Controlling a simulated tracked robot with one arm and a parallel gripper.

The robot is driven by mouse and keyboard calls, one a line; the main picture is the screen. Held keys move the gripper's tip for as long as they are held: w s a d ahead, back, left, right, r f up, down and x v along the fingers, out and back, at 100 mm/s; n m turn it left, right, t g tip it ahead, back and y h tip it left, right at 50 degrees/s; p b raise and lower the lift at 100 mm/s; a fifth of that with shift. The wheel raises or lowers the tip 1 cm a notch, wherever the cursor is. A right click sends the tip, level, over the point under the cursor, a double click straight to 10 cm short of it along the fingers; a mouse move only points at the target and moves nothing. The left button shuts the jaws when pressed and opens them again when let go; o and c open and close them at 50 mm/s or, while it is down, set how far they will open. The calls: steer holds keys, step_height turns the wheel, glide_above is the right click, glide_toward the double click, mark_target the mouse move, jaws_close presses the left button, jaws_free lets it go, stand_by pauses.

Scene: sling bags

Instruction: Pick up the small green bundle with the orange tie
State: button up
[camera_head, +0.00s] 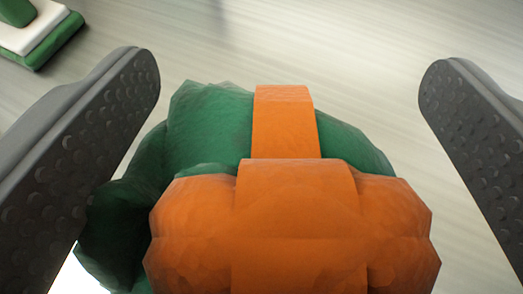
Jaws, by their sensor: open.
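The small green bundle (210,130) with the orange tie (295,225) fills the lower middle of the head camera view. The tie has a strap over the top and a wide bow-like knot facing me. My gripper (290,85) is open, with one dark textured finger on each side of the bundle. The left finger overlaps the bundle's left edge in the picture; I cannot tell whether it touches. A gap shows between the bundle and the right finger. The bundle's lower part is cut off by the frame.
A green and white layered object (45,30) lies at the top left, partly out of frame. The pale, streaked floor (350,50) is clear behind the bundle and to the right. A bright white patch shows at the lower left.

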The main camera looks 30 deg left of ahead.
mark_target(287, 147)
steer(key=c, duration=1.2)
steer(key=shift+r+p, duration=0.45)
steer(key=shift+r, duration=1.35)
steer(key=s+d, duration=0.1)
steer(key=s, duration=0.4)
steer(key=s+d+r+p, duration=0.1)
steer(key=s, duration=0.4)
steer(key=s+d+p, duration=0.1)
steer(key=s, duration=0.4)
steer(key=shift+s+d+r, duration=0.2)
steer(key=shift+s, duration=0.05)
